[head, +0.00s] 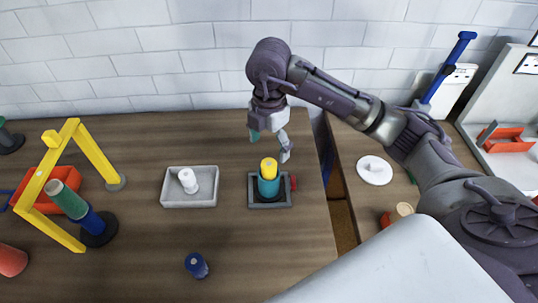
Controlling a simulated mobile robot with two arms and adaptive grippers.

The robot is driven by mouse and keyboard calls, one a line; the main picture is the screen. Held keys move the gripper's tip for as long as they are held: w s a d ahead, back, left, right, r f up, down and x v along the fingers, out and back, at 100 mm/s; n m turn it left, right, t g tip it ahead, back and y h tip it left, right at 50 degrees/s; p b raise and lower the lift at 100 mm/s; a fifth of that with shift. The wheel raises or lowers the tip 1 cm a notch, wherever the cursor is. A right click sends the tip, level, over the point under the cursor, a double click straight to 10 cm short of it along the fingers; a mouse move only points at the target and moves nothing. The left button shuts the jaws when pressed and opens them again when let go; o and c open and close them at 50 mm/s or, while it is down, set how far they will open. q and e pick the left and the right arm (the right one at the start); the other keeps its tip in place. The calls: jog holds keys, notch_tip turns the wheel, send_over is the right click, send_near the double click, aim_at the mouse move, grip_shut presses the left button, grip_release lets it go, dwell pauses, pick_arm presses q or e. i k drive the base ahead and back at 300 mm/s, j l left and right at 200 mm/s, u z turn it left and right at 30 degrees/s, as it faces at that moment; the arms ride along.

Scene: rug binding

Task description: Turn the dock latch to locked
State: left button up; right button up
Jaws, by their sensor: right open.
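The dock (256,204) is a dark grey square base near the right edge of the wooden table. A teal cylinder with a yellow top (268,179) stands upright in it. A small red piece, which looks like the latch (293,183), sticks out at the dock's right side; its setting is too small to tell. My right gripper (270,145) is open and empty above and behind the dock, apart from the cylinder and the red piece. My left gripper is not in view.
A grey tray (189,204) holding a white piece is left of the dock. A blue cylinder (197,265) stands in front. A yellow frame (95,155) and a green-and-blue cylinder are at left. A gap separates this table from the right one, which bears a white disc (374,171).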

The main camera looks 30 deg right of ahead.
aim_at(293, 182)
jog(key=k+j, duration=0.5)
jog(key=k, duration=0.2)
jog(key=k+j, duration=0.5)
jog(key=k, duration=0.15)
